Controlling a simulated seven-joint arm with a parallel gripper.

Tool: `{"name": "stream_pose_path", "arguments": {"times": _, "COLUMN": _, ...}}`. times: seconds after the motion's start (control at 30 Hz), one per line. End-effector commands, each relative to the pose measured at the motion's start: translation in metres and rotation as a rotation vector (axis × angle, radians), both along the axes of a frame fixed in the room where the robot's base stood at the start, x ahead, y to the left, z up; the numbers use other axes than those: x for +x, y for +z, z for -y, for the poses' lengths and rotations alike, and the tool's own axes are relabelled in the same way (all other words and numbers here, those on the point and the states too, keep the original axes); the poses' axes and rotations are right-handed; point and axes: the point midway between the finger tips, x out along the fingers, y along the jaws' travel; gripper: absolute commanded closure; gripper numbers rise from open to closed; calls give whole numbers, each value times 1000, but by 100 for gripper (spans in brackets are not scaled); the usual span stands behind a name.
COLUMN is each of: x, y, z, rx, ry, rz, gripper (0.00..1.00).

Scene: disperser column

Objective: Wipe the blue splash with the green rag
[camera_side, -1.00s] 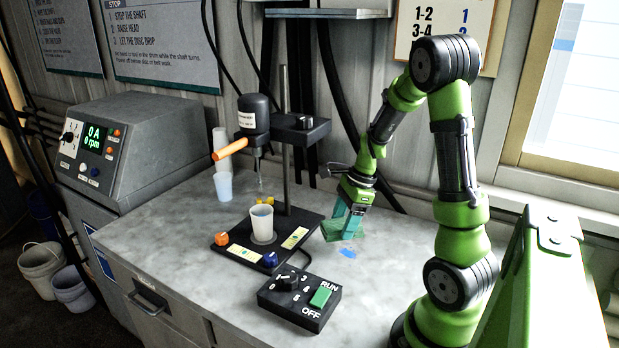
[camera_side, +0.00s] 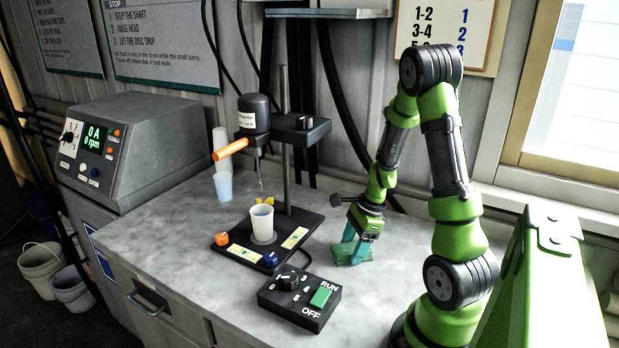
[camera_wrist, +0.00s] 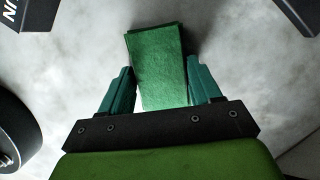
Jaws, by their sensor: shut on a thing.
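My gripper (camera_side: 355,246) is shut on the green rag (camera_side: 350,255), low over the bench top to the right of the stand base. In the wrist view the rag (camera_wrist: 157,65) is a folded green rectangle between the two teal fingers of my gripper (camera_wrist: 155,90). The rag appears to touch the bench surface. The blue splash does not show in either current view; the rag and gripper now cover the area where it was seen.
A black switch box (camera_side: 300,298) with a green RUN switch lies in front and to the left. The disperser stand base (camera_side: 285,232), bearing a white cup (camera_side: 262,222), is left of the rag. The bench top (camera_side: 180,250) is bare at front left.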

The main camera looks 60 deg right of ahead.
Motion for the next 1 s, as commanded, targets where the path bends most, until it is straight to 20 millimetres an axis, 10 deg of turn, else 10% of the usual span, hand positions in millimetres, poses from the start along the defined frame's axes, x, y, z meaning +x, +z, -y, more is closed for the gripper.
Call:
{"name": "stream_pose_path", "arguments": {"times": 0.67, "x": 31, "y": 0, "z": 0, "rx": -1, "ry": 3, "rz": -1, "gripper": 61}}
{"name": "stream_pose_path", "arguments": {"times": 1.0, "x": 30, "y": 41, "z": 0, "rx": -2, "ry": -1, "rz": 1, "gripper": 61}}
